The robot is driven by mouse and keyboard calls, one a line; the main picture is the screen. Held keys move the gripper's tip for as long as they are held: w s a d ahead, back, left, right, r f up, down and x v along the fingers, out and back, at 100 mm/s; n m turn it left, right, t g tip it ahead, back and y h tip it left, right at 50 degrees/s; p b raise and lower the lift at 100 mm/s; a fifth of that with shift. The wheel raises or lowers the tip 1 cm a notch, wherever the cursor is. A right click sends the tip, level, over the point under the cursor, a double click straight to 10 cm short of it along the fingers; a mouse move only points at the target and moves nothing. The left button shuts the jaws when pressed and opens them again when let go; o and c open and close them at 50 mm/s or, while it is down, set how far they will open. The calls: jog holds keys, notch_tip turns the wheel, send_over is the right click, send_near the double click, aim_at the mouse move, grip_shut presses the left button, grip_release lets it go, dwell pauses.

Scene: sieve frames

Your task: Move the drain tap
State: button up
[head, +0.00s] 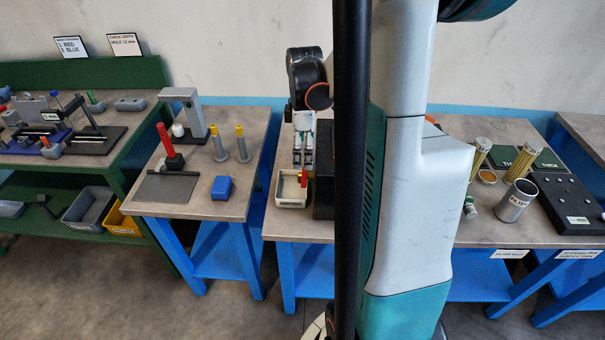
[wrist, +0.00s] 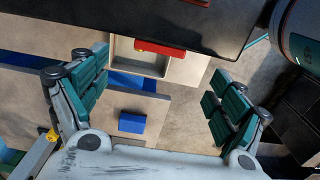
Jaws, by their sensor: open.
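A red bar-shaped part, which looks like the drain tap's handle (wrist: 160,47), sits at the edge of a dark box (wrist: 190,18) in the wrist view. A small red piece of it also shows in the head view (head: 304,178), at the left side of the dark box (head: 323,200). A cream open tray (head: 291,190) stands right beside it; in the wrist view the tray (wrist: 122,58) lies partly under the red part. My gripper (wrist: 157,78) is open and empty, its fingers wide apart on either side of the red part, apparently not touching it. The tap's body is hidden.
A blue block (wrist: 132,123) lies on the neighbouring table (head: 215,120), which also holds a red-handled fixture (head: 167,140) and yellow-tipped posts (head: 241,145). A gap separates the tables. My arm hides much of the middle table. Cylinders and a metal cup (head: 516,200) stand at right.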

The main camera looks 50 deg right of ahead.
aim_at(304, 177)
notch_tip(304, 177, down, 8)
jog(key=shift+r+b, duration=0.1)
jog(key=shift+b, duration=1)
jog(key=shift+s+a+r, duration=0.1)
jog(key=shift+s+a, duration=0.05)
jog(key=shift+s, duration=0.1)
grip_shut()
jog(key=shift+w, duration=0.15)
